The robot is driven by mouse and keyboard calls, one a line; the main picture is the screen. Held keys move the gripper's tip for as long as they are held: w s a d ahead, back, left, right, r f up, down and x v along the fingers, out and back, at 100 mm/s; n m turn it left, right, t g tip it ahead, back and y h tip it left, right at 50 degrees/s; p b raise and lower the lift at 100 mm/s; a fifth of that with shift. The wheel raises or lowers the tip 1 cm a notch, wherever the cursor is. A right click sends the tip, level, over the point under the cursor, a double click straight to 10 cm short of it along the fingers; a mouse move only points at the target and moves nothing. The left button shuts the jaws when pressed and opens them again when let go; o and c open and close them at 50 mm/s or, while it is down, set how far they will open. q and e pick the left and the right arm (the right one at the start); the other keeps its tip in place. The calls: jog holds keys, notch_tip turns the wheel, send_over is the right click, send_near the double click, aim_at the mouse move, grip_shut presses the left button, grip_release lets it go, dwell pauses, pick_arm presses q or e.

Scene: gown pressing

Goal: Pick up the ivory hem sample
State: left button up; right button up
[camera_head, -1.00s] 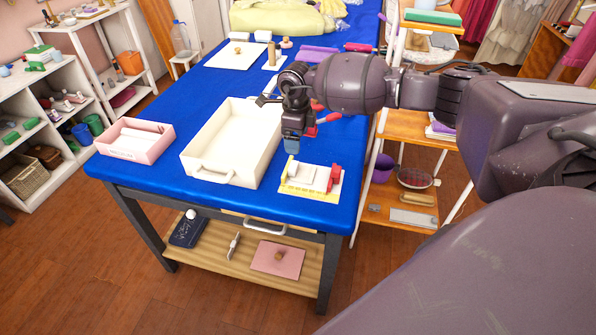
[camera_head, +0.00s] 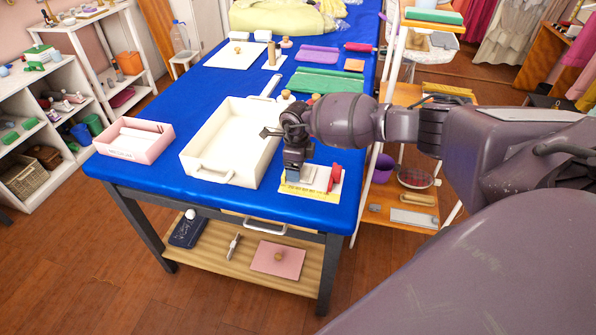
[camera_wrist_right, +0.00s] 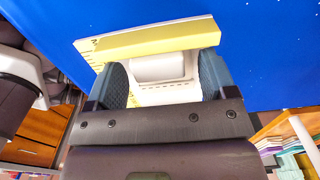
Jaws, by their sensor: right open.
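The ivory hem sample (camera_head: 321,177) appears to be the pale piece on a yellow, ruler-marked mat (camera_head: 322,196) near the table's front right corner. My right gripper (camera_head: 292,174) is low over the mat's left side and hides part of it. In the right wrist view my right gripper (camera_wrist_right: 163,78) is open, its fingers on either side of a pale piece with a dashed stitch line (camera_wrist_right: 168,94). I cannot tell whether they touch it. A pale yellow bar (camera_wrist_right: 150,41) lies just beyond the fingertips. My left gripper is not in view.
A red clamp-like piece (camera_head: 335,178) stands at the mat's right side. A white tray (camera_head: 214,172) is close on the left, with a pink box (camera_head: 134,138) beyond. A green cloth (camera_head: 330,80) lies behind my arm. The blue table's (camera_head: 255,207) front strip is clear.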

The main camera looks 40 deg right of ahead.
jog(key=c, duration=1)
jog(key=shift+r, duration=0.1)
notch_tip(320, 180, up, 20)
jog(key=p, duration=0.1)
